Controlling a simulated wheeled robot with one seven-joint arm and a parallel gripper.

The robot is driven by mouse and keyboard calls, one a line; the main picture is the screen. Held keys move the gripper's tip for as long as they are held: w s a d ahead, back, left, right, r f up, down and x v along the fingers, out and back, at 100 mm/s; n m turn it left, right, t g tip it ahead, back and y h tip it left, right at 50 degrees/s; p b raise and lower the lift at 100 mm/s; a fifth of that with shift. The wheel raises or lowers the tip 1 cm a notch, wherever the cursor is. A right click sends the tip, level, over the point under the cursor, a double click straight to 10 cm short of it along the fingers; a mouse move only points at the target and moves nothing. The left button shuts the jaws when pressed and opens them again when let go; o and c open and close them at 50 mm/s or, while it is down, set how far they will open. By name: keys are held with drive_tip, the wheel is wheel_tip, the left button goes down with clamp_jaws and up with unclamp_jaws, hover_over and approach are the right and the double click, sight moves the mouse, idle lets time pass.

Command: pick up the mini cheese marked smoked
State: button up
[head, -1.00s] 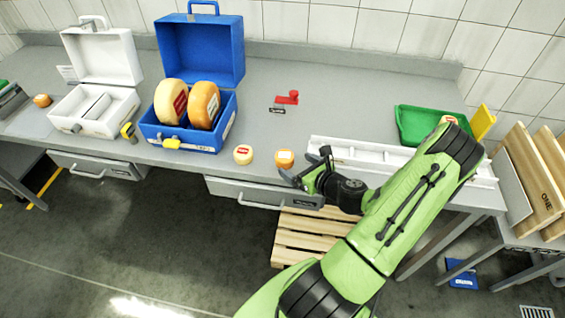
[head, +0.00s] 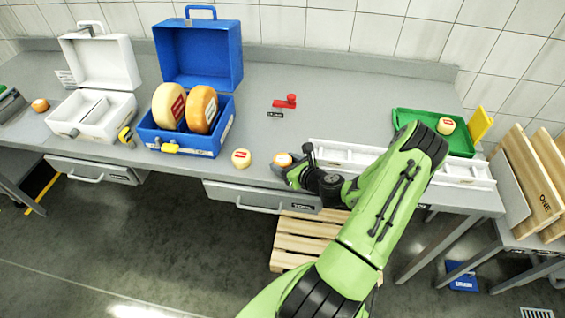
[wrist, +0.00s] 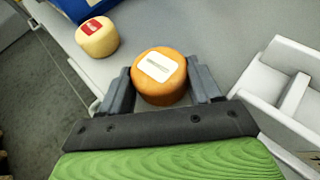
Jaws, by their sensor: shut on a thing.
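My gripper (wrist: 160,88) is shut on an orange mini cheese (wrist: 159,90), with one finger on each side of it. This cheese has a pale label whose print is too small to read. In the head view the held cheese (head: 282,159) sits at the front edge of the bench, partly hidden by my gripper (head: 290,172). A pale yellow mini cheese (head: 241,159) with a red label stands just left of it, and it also shows in the wrist view (wrist: 97,37). Another orange mini cheese (head: 40,105) stands at the far left.
A blue case (head: 185,141) holds two large wheels. An open white case (head: 88,128) stands to its left. A white slotted rack (head: 325,152) is close right of my gripper. A green tray (head: 405,122) holds a pale mini cheese (head: 446,126). A red stamp (head: 287,102) stands behind.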

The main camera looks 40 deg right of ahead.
sight(286, 161)
drive_tip(key=shift+c, duration=0.8)
wheel_tip(286, 161, up, 10)
drive_tip(key=p, duration=0.2)
drive_tip(key=shift+p, duration=0.4)
